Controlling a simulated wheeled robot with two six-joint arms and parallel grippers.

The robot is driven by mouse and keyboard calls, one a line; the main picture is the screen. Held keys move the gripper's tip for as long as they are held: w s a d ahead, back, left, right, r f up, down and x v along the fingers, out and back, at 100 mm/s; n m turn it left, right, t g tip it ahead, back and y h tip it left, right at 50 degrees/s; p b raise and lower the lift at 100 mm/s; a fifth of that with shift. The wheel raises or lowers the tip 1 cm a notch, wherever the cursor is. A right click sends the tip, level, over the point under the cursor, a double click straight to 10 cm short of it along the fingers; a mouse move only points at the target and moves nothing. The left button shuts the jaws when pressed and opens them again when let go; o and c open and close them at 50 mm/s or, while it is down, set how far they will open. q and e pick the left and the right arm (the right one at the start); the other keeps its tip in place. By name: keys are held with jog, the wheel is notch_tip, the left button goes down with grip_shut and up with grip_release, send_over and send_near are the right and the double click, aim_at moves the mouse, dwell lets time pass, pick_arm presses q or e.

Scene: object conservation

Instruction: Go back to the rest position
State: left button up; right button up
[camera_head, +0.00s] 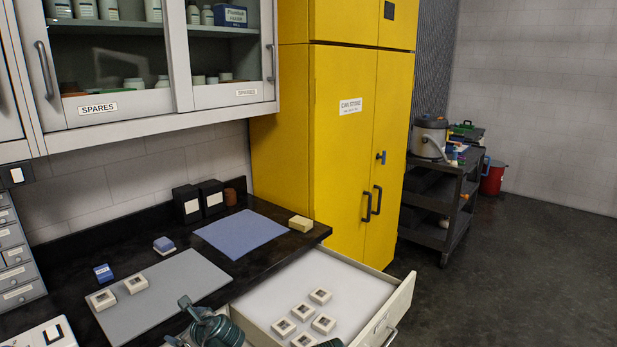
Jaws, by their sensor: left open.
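My left gripper (208,325) is dark teal and shows at the bottom edge, in front of the grey mat and beside the open drawer. It is open, with nothing seen between its fingers. A small dark teal piece at the bottom edge, over the drawer's front, may be part of my right gripper; too little shows to tell its state. The open drawer (350,277) has a pale floor and holds several small cream square boxes with dark windows. Two similar boxes (103,299) (136,284) sit on the grey mat (180,283).
A blue mat (240,233) lies farther back on the black counter, with a cream block (300,223) to its right. Two black boxes (187,204) (211,197) stand by the wall. Glass-fronted cabinets (110,60) hang above. A yellow cabinet (340,150) stands behind the drawer.

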pick_arm(q)
jog(key=s+d+f+n+g+h+p, duration=0.2)
jog(key=s+d+f+n+g+h, duration=0.1)
jog(key=s+d+n, duration=0.6)
jog(key=s+d+f+n+g+h+p, duration=0.2)
jog(key=s+d+n+g+h, duration=0.3)
jog(key=s+d+n, duration=0.4)
jog(key=d+f, duration=0.1)
jog(key=d, duration=0.6)
jog(key=shift+d+f+n, duration=0.25)
jog(key=shift+n, duration=0.15)
